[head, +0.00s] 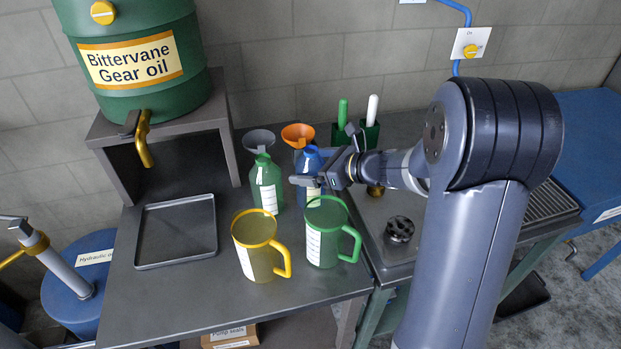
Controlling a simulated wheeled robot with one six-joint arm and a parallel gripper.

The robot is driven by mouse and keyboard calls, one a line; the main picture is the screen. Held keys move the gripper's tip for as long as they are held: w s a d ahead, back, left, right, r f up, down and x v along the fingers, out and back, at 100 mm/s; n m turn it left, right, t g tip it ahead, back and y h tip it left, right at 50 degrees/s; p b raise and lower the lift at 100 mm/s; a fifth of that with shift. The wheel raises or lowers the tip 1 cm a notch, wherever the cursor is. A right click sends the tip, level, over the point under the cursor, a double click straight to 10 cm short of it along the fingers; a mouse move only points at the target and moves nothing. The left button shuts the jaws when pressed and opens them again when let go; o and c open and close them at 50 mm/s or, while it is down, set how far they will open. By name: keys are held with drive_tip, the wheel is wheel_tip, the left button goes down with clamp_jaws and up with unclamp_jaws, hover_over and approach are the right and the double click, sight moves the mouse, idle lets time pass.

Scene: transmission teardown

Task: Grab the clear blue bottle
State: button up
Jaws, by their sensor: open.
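The clear blue bottle (312,164) stands upright on the bench, behind the green-rimmed jug. Its upper part and a pale label show; my gripper and the jug cover some of it. My gripper (305,181) reaches in from the right and is level with the bottle's body. Its jaws are open, with a finger showing in front of the bottle. I cannot tell whether the jaws touch it or how far around it they are.
A green bottle (266,184) stands close on the left. A yellow-rimmed jug (257,262) and a green-rimmed jug (323,240) stand in front. Grey (258,139) and orange (298,133) funnels are behind. A flat tray (176,232) lies left, below the green drum (140,60).

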drive_tip(key=shift+x, duration=0.9)
drive_tip(key=c, duration=1.1)
